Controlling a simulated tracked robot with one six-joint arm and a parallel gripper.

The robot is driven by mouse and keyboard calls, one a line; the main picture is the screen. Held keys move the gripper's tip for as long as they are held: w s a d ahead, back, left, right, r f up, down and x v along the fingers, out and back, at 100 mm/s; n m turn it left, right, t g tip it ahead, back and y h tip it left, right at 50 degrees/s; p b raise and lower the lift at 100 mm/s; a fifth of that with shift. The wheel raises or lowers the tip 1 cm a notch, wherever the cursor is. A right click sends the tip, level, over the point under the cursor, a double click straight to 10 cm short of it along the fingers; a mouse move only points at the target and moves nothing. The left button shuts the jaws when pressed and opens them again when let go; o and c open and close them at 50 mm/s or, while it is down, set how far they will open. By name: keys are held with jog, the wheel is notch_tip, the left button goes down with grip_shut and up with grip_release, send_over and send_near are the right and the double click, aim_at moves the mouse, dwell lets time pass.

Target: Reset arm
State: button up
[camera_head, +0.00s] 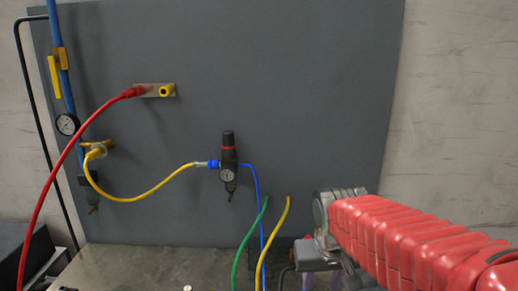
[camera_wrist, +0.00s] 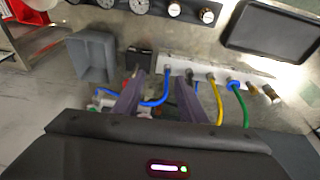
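My arm, in a red ribbed sleeve (camera_head: 410,235), reaches in from the right in the head view, with its wrist (camera_head: 322,255) low in front of the grey panel. In the wrist view my gripper (camera_wrist: 161,80) has two purple fingers standing apart, with no object clearly held between them. A blue hose (camera_wrist: 157,102) curves across the gap and seems to lie beyond the fingers. In the head view the fingers are mostly cut off by the bottom edge.
A grey panel (camera_head: 300,90) carries a red hose (camera_head: 55,170), a yellow hose (camera_head: 140,197) and a black regulator (camera_head: 228,160). In the wrist view, a white manifold strip (camera_wrist: 220,76) holds yellow and green hoses. A grey bin (camera_wrist: 92,57) and dark screen (camera_wrist: 272,32) stand nearby.

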jog(key=s+d+t, duration=0.2)
jog(key=s, duration=1.2)
jog(key=shift+r, duration=0.45)
jog(key=shift+c, duration=0.2)
dwell(1.0)
